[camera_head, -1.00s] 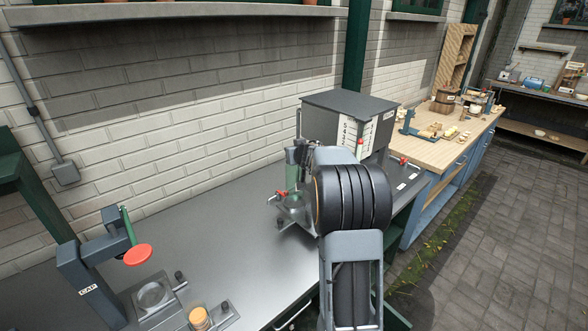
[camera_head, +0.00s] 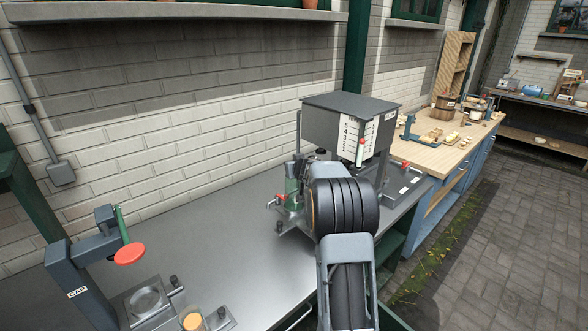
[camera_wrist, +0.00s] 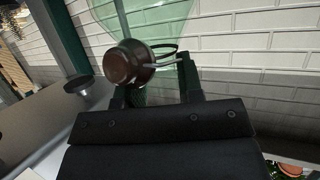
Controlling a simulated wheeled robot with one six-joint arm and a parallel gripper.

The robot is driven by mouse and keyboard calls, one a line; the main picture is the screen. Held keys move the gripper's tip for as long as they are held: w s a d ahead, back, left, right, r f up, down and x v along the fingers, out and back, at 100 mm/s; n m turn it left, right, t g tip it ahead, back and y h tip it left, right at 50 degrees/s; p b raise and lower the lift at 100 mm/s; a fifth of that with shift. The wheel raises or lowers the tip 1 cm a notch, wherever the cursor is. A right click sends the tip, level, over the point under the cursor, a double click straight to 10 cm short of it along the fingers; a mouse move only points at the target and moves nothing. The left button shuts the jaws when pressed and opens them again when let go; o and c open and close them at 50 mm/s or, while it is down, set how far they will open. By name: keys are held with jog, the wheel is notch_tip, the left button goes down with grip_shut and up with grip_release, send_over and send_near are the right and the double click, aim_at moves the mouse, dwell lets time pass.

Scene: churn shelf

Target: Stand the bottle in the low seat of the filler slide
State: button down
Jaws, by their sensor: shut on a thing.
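The green glass bottle (camera_head: 291,186) is upright at the filler, just left of my arm. My gripper, mostly hidden behind my wrist in the head view, is shut on it. In the wrist view green glass (camera_wrist: 150,15) fills the top, and my gripper (camera_wrist: 155,78) shows two dark fingers beside it. A brown round part with a wire loop (camera_wrist: 130,62) is in front of the glass. The filler slide (camera_head: 287,222) is a metal plate with a red knob, under the bottle. I cannot tell whether the bottle touches its low seat.
The dark filler tank (camera_head: 330,125) with a number scale stands right behind my wrist.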

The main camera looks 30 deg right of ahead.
jog(key=shift+r, duration=0.1)
jog(key=c, duration=0.8)
grip_release()
jog(key=shift+f, duration=0.2)
jog(key=shift+o, duration=0.2)
jog(key=shift+r, duration=0.15)
jog(key=shift+s+r, duration=0.15)
jog(key=shift+s, duration=0.05)
jog(key=s+a+r+m+g+h, duration=0.1)
jog(key=s+a+r, duration=0.3)
jog(key=s, duration=0.5)
jog(key=s+a+r+g+h, duration=0.1)
jog(key=s+a+r, duration=0.2)
jog(key=s+a, duration=0.5)
jog(key=s+a+f+n+g+y, duration=0.1)
jog(key=s+a+f+g+y, duration=0.1)
jog(key=s+a, duration=0.5)
jog(key=s+a+f+n+g+y, duration=0.2)
jog(key=s+a+f+g, duration=0.2)
jog(key=s+a, duration=0.4)
jog(key=s+f, duration=0.1)
jog(key=s, duration=0.3)
jog(key=shift+f+g+y, duration=0.25)
jog(key=shift+g+y, duration=0.05)
jog(key=shift+y, duration=0.1)
